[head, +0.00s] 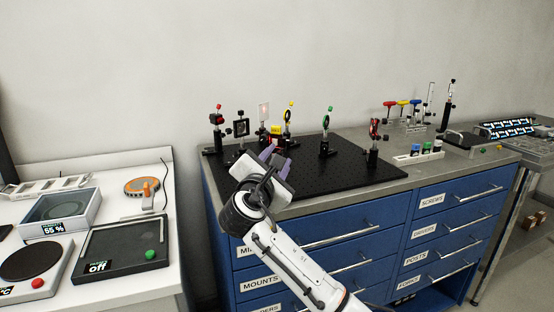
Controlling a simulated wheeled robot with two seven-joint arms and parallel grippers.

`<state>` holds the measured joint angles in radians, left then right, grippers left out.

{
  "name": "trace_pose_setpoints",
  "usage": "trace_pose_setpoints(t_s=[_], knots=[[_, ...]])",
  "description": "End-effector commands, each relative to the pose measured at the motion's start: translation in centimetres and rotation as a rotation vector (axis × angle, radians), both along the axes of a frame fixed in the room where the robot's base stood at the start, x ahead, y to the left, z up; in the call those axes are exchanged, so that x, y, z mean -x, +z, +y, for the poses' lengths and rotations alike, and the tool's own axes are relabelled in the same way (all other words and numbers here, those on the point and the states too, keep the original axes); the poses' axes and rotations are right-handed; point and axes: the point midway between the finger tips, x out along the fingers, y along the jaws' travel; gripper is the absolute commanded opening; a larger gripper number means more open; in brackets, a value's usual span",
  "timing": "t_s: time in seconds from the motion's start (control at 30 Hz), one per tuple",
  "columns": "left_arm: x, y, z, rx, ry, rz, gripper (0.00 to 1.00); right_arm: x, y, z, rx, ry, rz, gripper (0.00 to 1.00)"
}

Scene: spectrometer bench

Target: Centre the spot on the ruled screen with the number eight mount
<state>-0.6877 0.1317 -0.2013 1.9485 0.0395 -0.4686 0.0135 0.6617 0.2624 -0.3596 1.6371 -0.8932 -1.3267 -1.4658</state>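The pale screen (264,112) stands on a post at the back of the black breadboard, with a faint reddish spot on it; its ruling is too small to read. Several mounts on posts stand around it: one with a red top (216,120), a dark square one (240,128), one with a yellow top (288,120), a green one (326,135) and a red-and-black one (374,135). I cannot read which is number eight. My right gripper (273,154) is over the breadboard's front left part, before the yellow block (276,130); its finger gap is unclear. My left gripper is out of view.
The black breadboard (345,174) has free room at its front and right. Blue drawers (345,230) stand below.

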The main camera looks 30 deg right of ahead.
Motion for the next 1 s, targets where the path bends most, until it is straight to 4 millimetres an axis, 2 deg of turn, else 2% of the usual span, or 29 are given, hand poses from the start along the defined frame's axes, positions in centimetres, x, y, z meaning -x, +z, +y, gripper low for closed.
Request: trace_pose_setpoints(t_s=[0.3, 0.5, 0.67, 1.0], knots=[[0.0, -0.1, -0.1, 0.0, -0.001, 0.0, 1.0, 3.8, -0.1, 4.4, -0.003, 0.006, 0.0, 0.32], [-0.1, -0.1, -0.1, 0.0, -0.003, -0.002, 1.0, 5.9, -0.1, 6.6, -0.002, 0.003, 0.002, 0.32], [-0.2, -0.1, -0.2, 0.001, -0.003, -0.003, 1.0, 6.6, -0.1, 7.3, -0.001, 0.001, 0.001, 0.32], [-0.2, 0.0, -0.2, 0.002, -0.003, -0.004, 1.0, 6.6, -0.1, 7.3, -0.001, 0.001, 0.001, 0.32]])
